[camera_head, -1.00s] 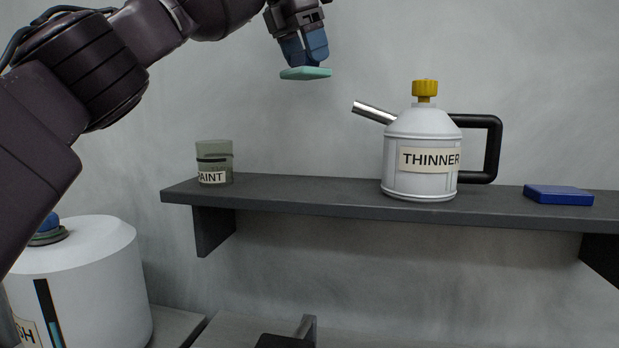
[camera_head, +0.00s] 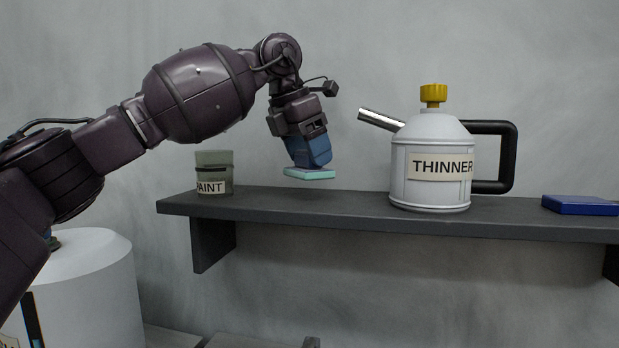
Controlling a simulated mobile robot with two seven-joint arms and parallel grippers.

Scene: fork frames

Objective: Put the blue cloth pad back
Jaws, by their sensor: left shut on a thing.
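A thin mint-green pad (camera_head: 310,174) is in my left gripper (camera_head: 309,166), whose blue fingers point down and are shut on it. The pad is nearly level and shows just above the back edge of the dark grey shelf (camera_head: 320,207), between the paint cup and the thinner can. A gap seems to show under it, but its depth over the shelf is hard to tell. A dark blue flat pad (camera_head: 581,205) lies on the shelf at the far right, away from the gripper. My right gripper is not in view.
A white thinner can (camera_head: 431,175) with a yellow cap and black handle stands right of my gripper, its spout (camera_head: 381,119) pointing left toward it. A greenish paint cup (camera_head: 214,172) stands at the shelf's left end. A white container (camera_head: 85,280) stands lower left.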

